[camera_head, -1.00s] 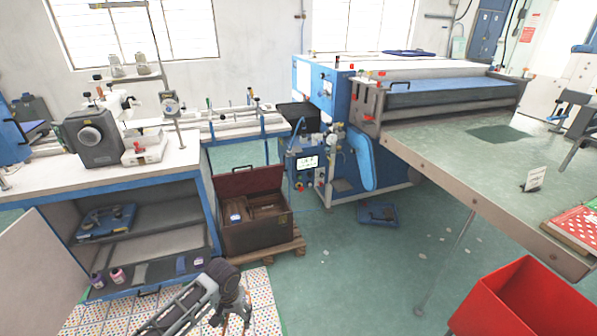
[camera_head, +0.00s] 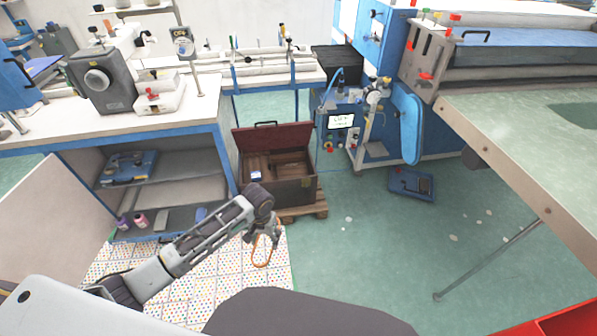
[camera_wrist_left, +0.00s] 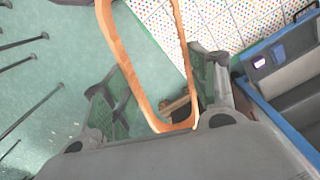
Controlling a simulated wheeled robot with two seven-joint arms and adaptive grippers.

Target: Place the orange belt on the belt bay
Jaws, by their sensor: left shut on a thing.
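My left gripper (camera_head: 264,225) is shut on the orange belt (camera_head: 263,265), a thin loop that hangs below it in the head view. The gripper is above the floor, in front of the open brown chest. In the left wrist view the belt (camera_wrist_left: 183,45) is a long loop between the two fingers of the gripper (camera_wrist_left: 163,78). Its rounded end lies near the palm and its far end runs out of the top of the picture. I cannot tell which place is the belt bay. My right gripper is not in view.
The open brown chest (camera_head: 296,190) stands on a wooden pallet (camera_head: 305,212). A workbench (camera_head: 110,133) with open shelves is at left, a dotted mat (camera_head: 205,285) below. A blue machine (camera_head: 407,125) and green-topped table (camera_head: 510,135) are at right.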

